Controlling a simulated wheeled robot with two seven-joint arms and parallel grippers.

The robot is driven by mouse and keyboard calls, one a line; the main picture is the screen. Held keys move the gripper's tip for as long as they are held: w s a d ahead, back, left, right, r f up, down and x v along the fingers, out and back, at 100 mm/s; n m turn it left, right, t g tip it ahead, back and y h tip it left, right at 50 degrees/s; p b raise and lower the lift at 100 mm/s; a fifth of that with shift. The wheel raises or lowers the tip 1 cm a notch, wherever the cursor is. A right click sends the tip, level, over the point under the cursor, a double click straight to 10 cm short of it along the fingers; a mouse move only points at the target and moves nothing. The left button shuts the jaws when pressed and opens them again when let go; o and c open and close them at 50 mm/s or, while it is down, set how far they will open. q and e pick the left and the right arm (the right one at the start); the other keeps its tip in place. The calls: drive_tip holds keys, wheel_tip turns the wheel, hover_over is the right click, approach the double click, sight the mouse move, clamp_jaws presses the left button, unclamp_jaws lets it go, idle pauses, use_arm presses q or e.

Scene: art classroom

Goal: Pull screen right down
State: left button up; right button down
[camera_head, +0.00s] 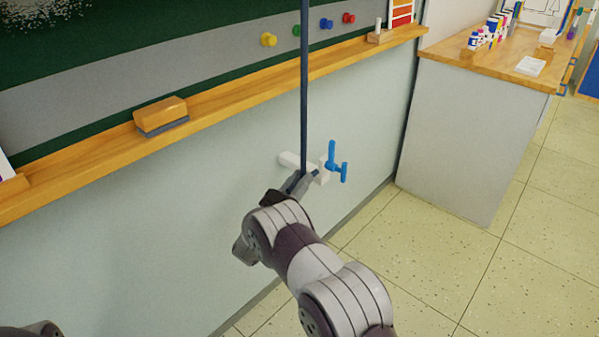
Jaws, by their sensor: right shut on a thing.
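A long thin dark rod (304,90) hangs down in front of the chalkboard (150,60), from the top edge of the head view to below the wooden ledge. My right gripper (300,180) is shut on the lower end of this rod, beside the pale wall. The rod's top is out of view, and I see no screen that I can identify. Of my left arm only a dark part shows at the bottom left corner; its gripper is not in view.
A white fixture with a blue handle (335,164) is close right of my right gripper. The wooden ledge (235,93) carries an eraser (161,115). Several coloured magnets are on the board. A cabinet (458,135) with paint bottles stands at right. The tiled floor (430,265) is clear.

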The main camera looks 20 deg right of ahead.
use_arm(q)
drive_tip(key=shift+f+b, duration=0.75)
drive_tip(key=shift+f, duration=0.45)
use_arm(e)
drive_tip(key=shift+f, duration=1.9)
drive_tip(key=c, duration=1.3)
unclamp_jaws()
drive_tip(key=shift+o, duration=1)
drive_tip(key=shift+w+f, duration=0.2)
drive_tip(key=shift+r, duration=0.1)
drive_tip(key=shift+s+a, duration=0.1)
use_arm(q)
wheel_tip(320, 180, up, 2)
drive_tip(key=shift+p, duration=1)
use_arm(e)
drive_tip(key=v, duration=1.2)
drive_tip(key=shift+a, duration=0.25)
